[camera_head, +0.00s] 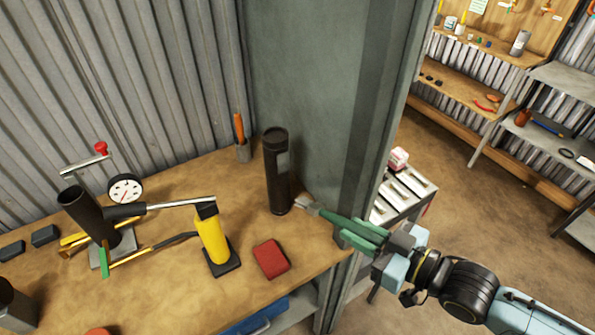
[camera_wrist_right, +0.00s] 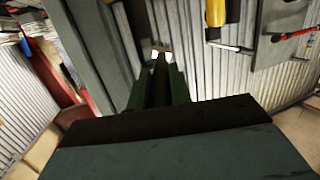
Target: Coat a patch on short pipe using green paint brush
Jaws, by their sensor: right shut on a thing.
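My right gripper (camera_head: 376,241) is shut on the green paint brush (camera_head: 335,217), to the right of the bench. The brush points left, with its pale tip close to the lower right side of an upright dark cylinder (camera_head: 278,172); I cannot tell whether they touch. This cylinder has a grey patch near its top and may be the short pipe. Another dark, open-ended pipe (camera_head: 88,214) leans at the left of the bench. In the right wrist view, the green brush (camera_wrist_right: 163,85) extends away from the gripper. My left gripper is not in view.
A yellow bottle-shaped tool (camera_head: 212,240) and a red block (camera_head: 270,258) stand on the bench (camera_head: 180,295). A pressure gauge (camera_head: 125,189) is at the left. A grey post (camera_head: 310,80) rises behind the cylinder. A grey cart (camera_head: 405,190) is at the right.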

